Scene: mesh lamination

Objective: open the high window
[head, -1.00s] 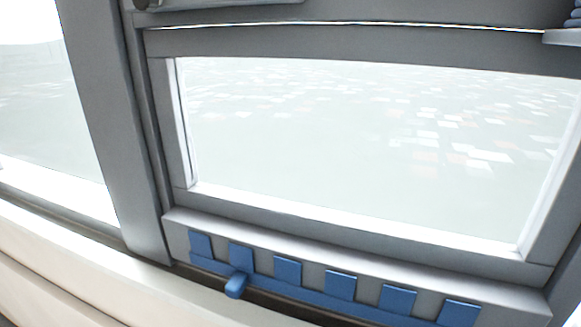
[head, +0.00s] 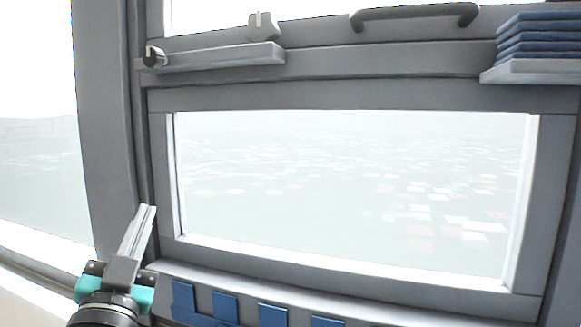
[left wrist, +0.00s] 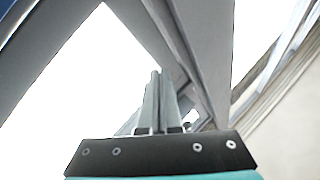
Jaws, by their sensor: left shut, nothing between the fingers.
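The high window (head: 330,52) is a grey-framed sash at the top of the head view, only its lower part showing. A dark curved handle (head: 414,14) sits on its lower rail. A grey bar (head: 212,56) with a round knob (head: 154,57) at its left end and an upright tab (head: 261,24) at its right end runs along the rail. My left gripper (head: 148,208) is at lower left, shut and empty, pointing up beside the frame, well below the bar. Its fingers also show closed in the left wrist view (left wrist: 157,74). My right gripper is not in view.
A lower fixed pane (head: 350,190) fills the middle. A grey shelf (head: 535,72) with a stack of blue cloth-like pieces (head: 538,40) juts out at upper right. Blue tabs (head: 225,307) line the sill below. A vertical post (head: 105,140) stands left of the gripper.

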